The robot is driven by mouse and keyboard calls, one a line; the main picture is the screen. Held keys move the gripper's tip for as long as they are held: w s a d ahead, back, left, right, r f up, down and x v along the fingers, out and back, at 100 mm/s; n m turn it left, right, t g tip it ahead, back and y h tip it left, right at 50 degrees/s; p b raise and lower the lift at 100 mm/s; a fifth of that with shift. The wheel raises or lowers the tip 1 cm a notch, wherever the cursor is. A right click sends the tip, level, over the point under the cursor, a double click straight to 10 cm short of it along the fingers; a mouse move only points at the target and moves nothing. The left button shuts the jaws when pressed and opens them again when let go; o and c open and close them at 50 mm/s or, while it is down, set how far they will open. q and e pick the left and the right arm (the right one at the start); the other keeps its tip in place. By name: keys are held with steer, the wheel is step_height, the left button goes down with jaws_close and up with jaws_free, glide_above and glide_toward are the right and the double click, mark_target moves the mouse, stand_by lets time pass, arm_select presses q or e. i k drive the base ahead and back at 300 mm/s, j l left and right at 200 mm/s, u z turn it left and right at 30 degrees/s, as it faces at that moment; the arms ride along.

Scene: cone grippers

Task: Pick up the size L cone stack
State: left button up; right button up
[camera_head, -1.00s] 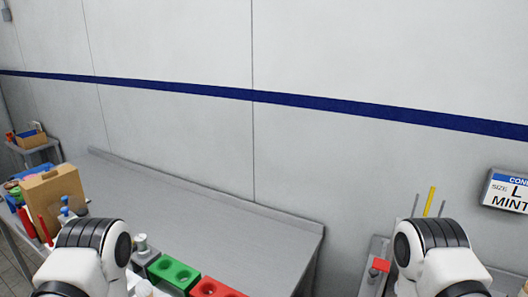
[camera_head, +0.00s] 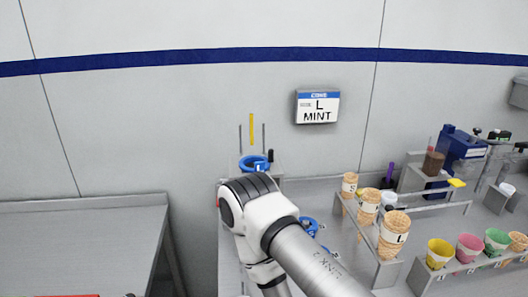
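Several stacks of waffle cones stand upright in a stepped metal rack (camera_head: 386,275) right of centre. The nearest and largest is the cone stack (camera_head: 393,233), with a pale band whose letter is hard to read. A medium stack (camera_head: 368,205) and a small stack (camera_head: 349,184) stand behind it.
Yellow (camera_head: 440,253), pink (camera_head: 468,249) and green (camera_head: 497,240) cups stand in a holder at right. A blue machine (camera_head: 458,150) stands behind them. Blue rings (camera_head: 254,163) and thin rods are behind my elbow. A grey table (camera_head: 80,245) at left is mostly bare.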

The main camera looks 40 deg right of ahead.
mark_target(394, 229)
steer(key=z, duration=2.1)
steer(key=i+l+u, duration=0.1)
steer(key=l, duration=0.25)
steer(key=i+l+u, duration=0.1)
steer(key=l, duration=0.3)
steer(key=i+l+u, duration=0.1)
steer(key=l, duration=0.3)
steer(key=i+l+u, duration=0.1)
steer(key=l, duration=0.3)
steer(key=i+l+u, duration=0.1)
steer(key=l, duration=0.3)
steer(key=i, duration=0.05)
